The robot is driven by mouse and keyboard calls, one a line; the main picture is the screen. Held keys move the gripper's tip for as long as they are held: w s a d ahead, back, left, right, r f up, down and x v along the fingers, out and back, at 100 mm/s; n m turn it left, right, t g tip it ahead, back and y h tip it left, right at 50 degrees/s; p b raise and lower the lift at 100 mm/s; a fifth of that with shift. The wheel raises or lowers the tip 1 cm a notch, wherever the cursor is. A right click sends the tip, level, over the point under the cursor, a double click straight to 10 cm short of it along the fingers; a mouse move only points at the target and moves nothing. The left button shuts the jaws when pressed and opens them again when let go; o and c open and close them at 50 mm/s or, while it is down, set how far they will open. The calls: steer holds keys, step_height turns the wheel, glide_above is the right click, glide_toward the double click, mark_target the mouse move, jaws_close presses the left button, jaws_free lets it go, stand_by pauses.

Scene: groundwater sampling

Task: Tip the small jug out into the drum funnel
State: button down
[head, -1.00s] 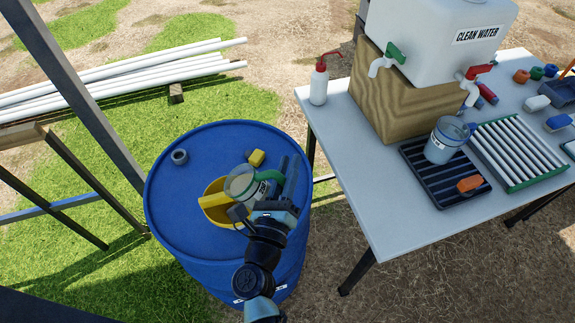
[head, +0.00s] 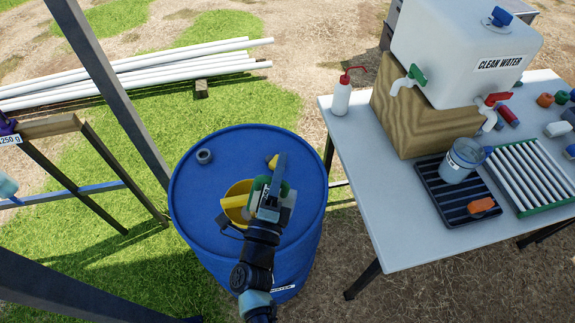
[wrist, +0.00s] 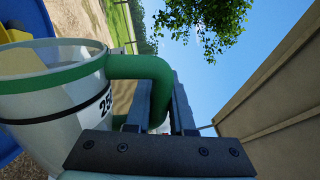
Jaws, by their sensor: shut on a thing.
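The small jug (wrist: 55,100) is clear, with a green rim band, a green handle and black marks. My gripper (head: 270,188) is shut on its handle (wrist: 150,70). In the head view the jug is mostly hidden behind my gripper, with a green part and a pale part (head: 287,212) showing. It is over the drum top, beside the yellow funnel (head: 236,202) at its left. The funnel sits on the blue drum (head: 205,228). I cannot tell how far the jug is tilted or whether liquid is in it.
A grey ring (head: 204,156) and a small yellow piece (head: 271,160) lie on the drum top. The table (head: 352,150) at right holds a water tank (head: 450,60), a wash bottle (head: 341,95) and another jug (head: 460,160) on a black tray (head: 440,195). Posts stand at left.

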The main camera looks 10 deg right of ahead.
steer(key=shift+w+a+r+n+y+p, duration=0.25)
steer(key=shift+w+a+r+n+p, duration=0.1)
steer(key=shift+a+r+n+p, duration=0.45)
steer(key=shift+w+a+r+n+y+p, duration=0.3)
steer(key=shift+a+n+p, duration=0.3)
steer(key=shift+n, duration=0.4)
steer(key=shift+w+a+r+n+t+y+p, duration=0.15)
steer(key=shift+a+n+p, duration=0.1)
steer(key=shift+a+n, duration=0.2)
steer(key=shift+w+a+r+n+t+p, duration=0.1)
steer(key=shift+w+a+r+n+p, duration=0.1)
steer(key=shift+a+n, duration=0.25)
steer(key=shift+w+a+r+n+t+y+p, duration=0.15)
steer(key=shift+a+n+p, duration=0.1)
steer(key=shift+a+n, duration=0.2)
steer(key=shift+d+f, duration=0.1)
steer(key=shift+f, duration=0.05)
